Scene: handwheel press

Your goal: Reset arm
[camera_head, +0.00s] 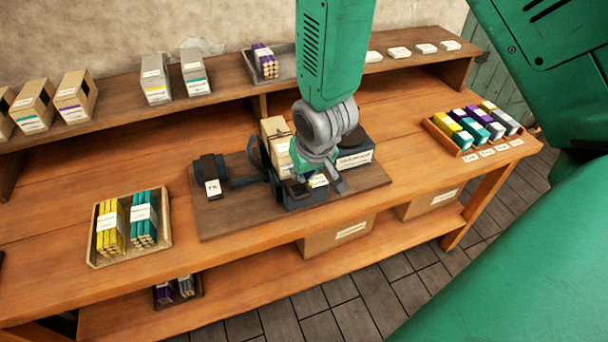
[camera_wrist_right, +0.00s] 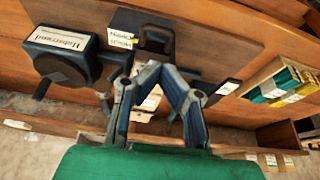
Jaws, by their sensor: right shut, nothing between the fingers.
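The handwheel press (camera_head: 302,195) is a dark machine with a round wheel, mounted on a brown board (camera_head: 225,218) on the wooden bench. My right gripper (camera_head: 318,178) hangs down over the press from above and hides part of it. It is shut and empty. In the right wrist view the gripper (camera_wrist_right: 158,80) shows in front of the dark machine parts; whether it touches them I cannot tell. My left gripper is in neither view.
A tray (camera_head: 94,263) of yellow and teal bundles stands on the left of the bench. A wooden tray (camera_head: 440,141) of coloured blocks is on the right. Boxes (camera_head: 76,97) line the back shelf. Cartons (camera_head: 338,235) sit on the lower shelf. Bench between tray and board is clear.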

